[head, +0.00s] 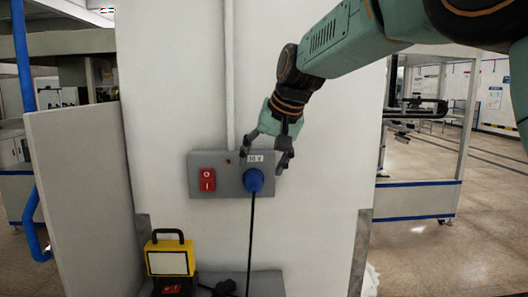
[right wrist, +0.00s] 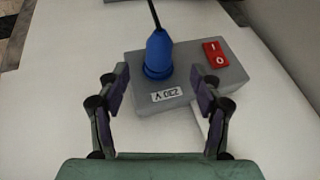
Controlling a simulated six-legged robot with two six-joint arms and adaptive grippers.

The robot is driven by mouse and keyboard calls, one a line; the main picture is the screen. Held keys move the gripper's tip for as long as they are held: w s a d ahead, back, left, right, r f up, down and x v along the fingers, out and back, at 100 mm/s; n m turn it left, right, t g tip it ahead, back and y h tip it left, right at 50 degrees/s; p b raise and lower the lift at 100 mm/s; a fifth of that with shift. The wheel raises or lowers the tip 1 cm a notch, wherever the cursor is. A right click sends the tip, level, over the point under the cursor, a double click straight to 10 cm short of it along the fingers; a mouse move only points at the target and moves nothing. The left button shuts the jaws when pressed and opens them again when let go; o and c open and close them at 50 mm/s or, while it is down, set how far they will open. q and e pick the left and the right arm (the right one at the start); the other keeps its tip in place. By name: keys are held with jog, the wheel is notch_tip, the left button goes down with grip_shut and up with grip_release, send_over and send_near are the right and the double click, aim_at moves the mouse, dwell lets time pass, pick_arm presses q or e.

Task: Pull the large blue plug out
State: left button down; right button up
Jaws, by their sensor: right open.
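The large blue plug (head: 254,180) sits in the grey socket box (head: 222,160) on the white column, with its black cable hanging straight down. In the right wrist view the blue plug (right wrist: 158,54) stands in the box ahead of the fingertips, with the 230 V label near it. My right gripper (head: 266,164) is open at the box, just above and around the plug's top in the head view. In the right wrist view my right gripper (right wrist: 160,88) has its fingers spread wide with nothing between the pads. My left gripper is not in view.
A red switch (head: 207,180) is on the left of the box. A yellow work lamp (head: 169,257) stands on a low grey ledge below, beside the cable. A grey panel (head: 85,195) stands at the left. The floor at the right is open.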

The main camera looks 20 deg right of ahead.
aim_at(256, 178)
jog(key=x, duration=0.5)
jog(key=shift+w+d+f+p, duration=0.2)
jog(key=shift+w+p, duration=0.1)
jog(key=shift+w, duration=0.1)
jog(key=shift+a+f, duration=0.15)
jog(key=shift+f, duration=0.05)
jog(key=shift+s+a, duration=0.1)
jog(key=shift+s, duration=0.15)
jog(key=shift+w+f, duration=0.25)
jog(key=shift+w, duration=0.15)
jog(key=c, duration=0.4)
jog(key=shift+s+r, duration=0.15)
jog(key=shift+s, duration=0.05)
jog(key=c, duration=0.5)
jog(key=shift+c, duration=1.2)
jog(key=o, duration=0.5)
jog(key=shift+r, duration=0.1)
grip_shut()
